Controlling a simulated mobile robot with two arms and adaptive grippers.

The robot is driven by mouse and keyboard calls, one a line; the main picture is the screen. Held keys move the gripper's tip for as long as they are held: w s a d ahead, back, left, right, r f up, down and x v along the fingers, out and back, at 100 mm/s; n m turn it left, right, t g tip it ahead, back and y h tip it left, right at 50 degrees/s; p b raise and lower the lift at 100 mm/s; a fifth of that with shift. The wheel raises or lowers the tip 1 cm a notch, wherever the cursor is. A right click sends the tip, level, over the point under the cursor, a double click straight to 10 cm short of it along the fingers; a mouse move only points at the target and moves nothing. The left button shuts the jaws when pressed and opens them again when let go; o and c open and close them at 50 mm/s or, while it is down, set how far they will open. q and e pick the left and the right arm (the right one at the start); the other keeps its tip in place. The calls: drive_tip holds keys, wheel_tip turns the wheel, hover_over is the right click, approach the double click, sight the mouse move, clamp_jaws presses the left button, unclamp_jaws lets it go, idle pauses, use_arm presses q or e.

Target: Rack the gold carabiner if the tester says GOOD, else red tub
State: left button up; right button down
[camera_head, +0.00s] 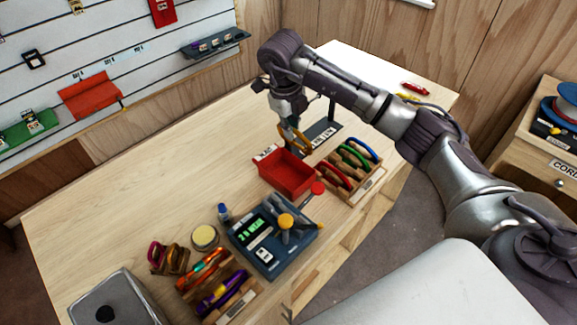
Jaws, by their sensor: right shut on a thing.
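My right gripper (289,120) is shut on the gold carabiner (297,139). It holds the carabiner upright, beyond the red tub and beside a dark stand (326,132) with white lettering on its base. Whether the carabiner touches the stand is unclear. The red tub (287,173) is open at the top and looks empty. The blue-grey tester (291,250) sits nearer, with a lit green display (251,231) too small to read surely and a yellow knob on top. My left gripper is out of view.
A wooden rack (367,186) of coloured carabiners stands right of the tub. A second wooden holder (238,304), a round tin (205,237) and a grey metal box (113,299) are at the near left. The bench's left middle is clear.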

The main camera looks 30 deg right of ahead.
drive_tip(key=shift+f+b, duration=0.45)
drive_tip(key=shift+f, duration=0.45)
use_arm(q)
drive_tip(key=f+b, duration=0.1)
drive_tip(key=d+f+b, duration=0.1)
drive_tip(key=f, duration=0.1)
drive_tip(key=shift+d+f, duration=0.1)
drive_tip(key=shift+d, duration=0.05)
use_arm(e)
wheel_tip(320, 180, down, 4)
drive_tip(key=shift+r, duration=0.1)
drive_tip(key=c, duration=1.2)
unclamp_jaws()
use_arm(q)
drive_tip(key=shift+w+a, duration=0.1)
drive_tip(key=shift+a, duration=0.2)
use_arm(e)
drive_tip(key=shift+o, duration=0.2)
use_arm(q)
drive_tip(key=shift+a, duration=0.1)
